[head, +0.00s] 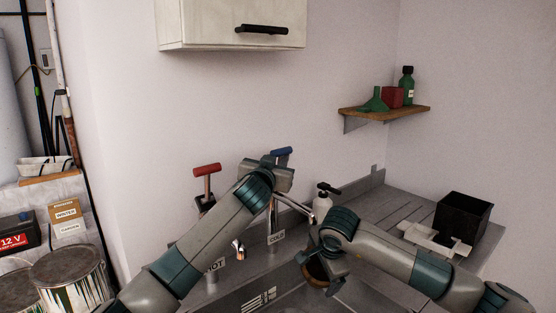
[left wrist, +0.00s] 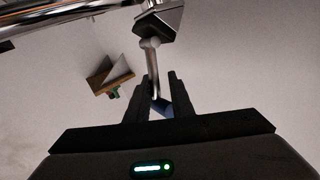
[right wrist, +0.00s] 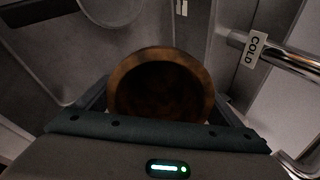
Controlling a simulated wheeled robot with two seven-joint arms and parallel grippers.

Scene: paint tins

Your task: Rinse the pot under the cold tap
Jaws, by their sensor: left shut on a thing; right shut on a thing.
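The brown pot (head: 315,269) is in my right gripper (head: 322,266), low over the sink; the gripper partly covers it. In the right wrist view the round open mouth of the pot (right wrist: 160,92) faces the camera, dark inside, between the fingers. The cold tap (head: 274,215) has a white COLD label (head: 276,238), also readable in the right wrist view (right wrist: 254,50), and a blue handle (head: 282,152). My left gripper (head: 270,168) is shut on this handle; its stem (left wrist: 153,75) runs between the fingers in the left wrist view. I see no water stream.
The red-handled hot tap (head: 207,172) stands to the left. A soap bottle (head: 322,203) stands behind my right wrist. A black box (head: 462,217) and a pale bracket-like object (head: 430,236) sit on the drainer at right. A wall cupboard (head: 232,25) hangs above. Paint tins (head: 72,275) stand at left.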

